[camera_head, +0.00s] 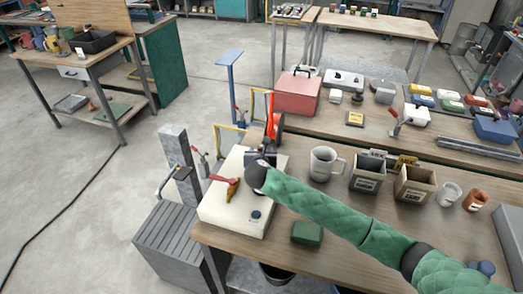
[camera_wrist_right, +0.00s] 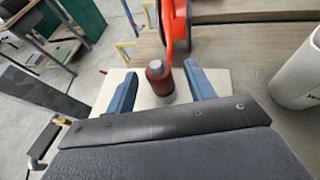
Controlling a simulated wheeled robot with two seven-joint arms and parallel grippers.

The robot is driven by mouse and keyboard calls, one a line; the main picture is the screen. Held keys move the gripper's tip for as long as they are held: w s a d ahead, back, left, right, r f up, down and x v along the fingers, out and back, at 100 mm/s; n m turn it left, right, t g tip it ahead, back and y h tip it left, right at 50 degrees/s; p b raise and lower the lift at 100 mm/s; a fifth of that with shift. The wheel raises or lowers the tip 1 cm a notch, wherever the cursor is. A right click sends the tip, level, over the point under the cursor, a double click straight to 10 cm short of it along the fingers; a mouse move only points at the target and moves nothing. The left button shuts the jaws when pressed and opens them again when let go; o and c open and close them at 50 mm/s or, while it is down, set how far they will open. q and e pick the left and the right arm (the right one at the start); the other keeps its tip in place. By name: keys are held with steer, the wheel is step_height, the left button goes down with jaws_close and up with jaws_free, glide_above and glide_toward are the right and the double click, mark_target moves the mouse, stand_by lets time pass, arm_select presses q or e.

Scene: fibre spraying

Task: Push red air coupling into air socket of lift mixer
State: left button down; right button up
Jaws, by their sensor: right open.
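The red coupling (camera_wrist_right: 158,80), a short red cylinder with a grey top, stands on a white surface in the right wrist view. My right gripper (camera_wrist_right: 160,88) is open, with one blue finger on each side of it; I cannot tell whether either touches it. In the head view my right gripper (camera_head: 262,153) is over the back of a white box (camera_head: 240,213) at the table's left end, and the coupling is not clear there. A red-handled brass fitting (camera_head: 228,185) sits on this box. I cannot make out the air socket. My left gripper is not in view.
An orange-red reel (camera_wrist_right: 174,22) stands just beyond the gripper. A white mug (camera_head: 323,163) and two open boxes (camera_head: 367,172) stand to the right. A green block (camera_head: 307,232) lies in front on the wooden table (camera_head: 345,225). A grey post (camera_head: 178,165) rises at left.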

steer(key=p+x, duration=0.2)
steer(key=shift+w+f, duration=0.15)
steer(key=shift+w, duration=0.1)
steer(key=shift+w+f, duration=0.5)
steer(key=shift+w, duration=0.15)
steer(key=c, duration=1.1)
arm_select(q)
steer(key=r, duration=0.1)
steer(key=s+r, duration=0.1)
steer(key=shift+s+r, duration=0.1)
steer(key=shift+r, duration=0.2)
arm_select(e)
steer(key=shift+r, duration=0.1)
